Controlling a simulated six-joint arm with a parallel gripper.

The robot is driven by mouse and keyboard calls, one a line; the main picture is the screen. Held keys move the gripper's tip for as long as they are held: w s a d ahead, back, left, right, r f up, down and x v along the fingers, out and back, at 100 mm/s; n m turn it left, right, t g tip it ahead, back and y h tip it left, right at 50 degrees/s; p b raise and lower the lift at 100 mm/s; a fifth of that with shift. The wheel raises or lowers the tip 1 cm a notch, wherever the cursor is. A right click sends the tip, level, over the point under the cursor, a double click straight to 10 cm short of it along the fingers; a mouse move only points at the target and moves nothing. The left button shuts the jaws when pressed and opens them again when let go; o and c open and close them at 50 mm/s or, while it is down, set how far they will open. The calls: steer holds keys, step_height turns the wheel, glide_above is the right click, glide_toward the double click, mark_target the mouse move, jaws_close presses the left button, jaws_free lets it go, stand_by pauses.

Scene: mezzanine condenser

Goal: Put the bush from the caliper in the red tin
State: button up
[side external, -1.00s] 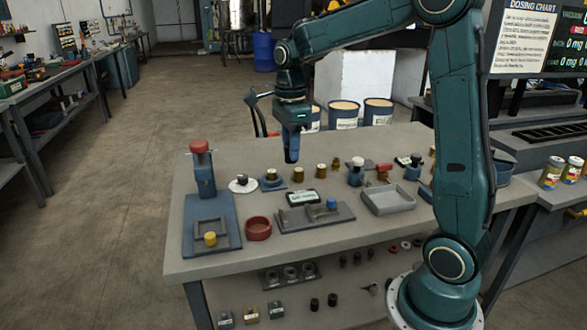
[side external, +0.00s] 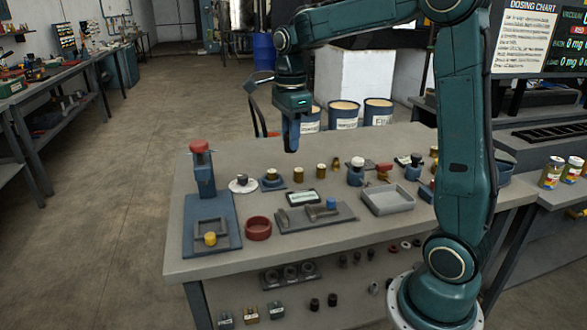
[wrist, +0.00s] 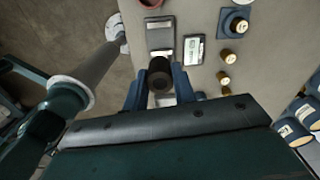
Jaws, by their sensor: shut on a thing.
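My gripper (side external: 291,147) is above the bench in the side view. In the wrist view its blue fingers are shut on a dark brown cylindrical bush (wrist: 159,75). In the side view I cannot make out the bush between the fingers. The caliper (side external: 290,224) is a long grey plate with a raised blue part, on the bench below and in front of my gripper. It also shows beyond the bush in the wrist view (wrist: 159,22). The red tin (side external: 258,228) is a low round open dish left of the caliper. Its edge shows at the top of the wrist view (wrist: 150,3).
A blue press (side external: 205,175) with a red knob stands left, a brass piece (side external: 210,239) at its base. Several brass pieces stand in a row behind the caliper. A small display (side external: 301,198) lies beside it. A grey tray (side external: 388,201) sits right.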

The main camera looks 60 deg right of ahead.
steer(key=shift+a+f, duration=0.1)
steer(key=w+a+f+n, duration=0.2)
steer(key=a+f+n, duration=0.4)
steer(key=n, duration=0.6)
steer(key=w+a+f+n, duration=0.3)
steer(key=a+f+n, duration=0.3)
steer(key=n, duration=0.7)
steer(key=shift+f, duration=0.8)
steer(key=shift+w+d, duration=0.1)
steer(key=shift+w, duration=0.05)
